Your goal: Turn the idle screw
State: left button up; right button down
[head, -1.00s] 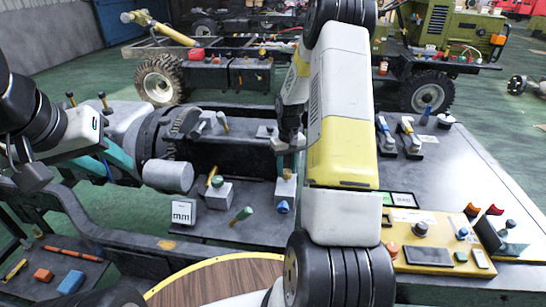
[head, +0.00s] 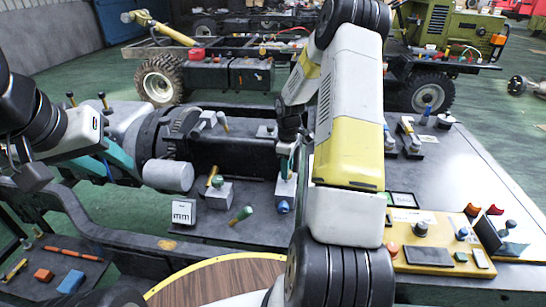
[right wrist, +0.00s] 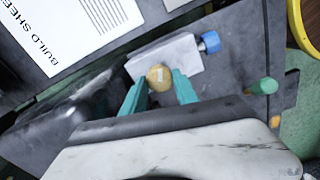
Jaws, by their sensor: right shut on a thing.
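The idle screw, with a round brass head (right wrist: 159,77) bearing a pale mark, stands on a light grey block (right wrist: 183,58) with a blue knob (right wrist: 209,42) at its end. My right gripper (right wrist: 160,88) is shut on the screw head, one teal finger on each side. In the head view my right gripper (head: 289,150) reaches down to the same block (head: 286,190), and the screw head is hard to see there. My left gripper (head: 108,157) is at the left by the grey machine; its finger gap is not clear.
A second grey block (head: 218,195) with a green-topped knob stands to the left, behind an "mm" card (head: 184,212). A green-handled piece (head: 241,215) lies nearby. A yellow control panel (head: 435,235) and a small display (head: 401,199) are at right. A build sheet (right wrist: 75,25) shows in the wrist view.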

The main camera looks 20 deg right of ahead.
jog(key=shift+n, duration=0.6)
jog(key=c, duration=0.9)
grip_release()
jog(key=shift+c, duration=0.2)
jog(key=shift+r, duration=0.1)
jog(key=shift+r, duration=3.85)
jog(key=shift+r, duration=0.1)
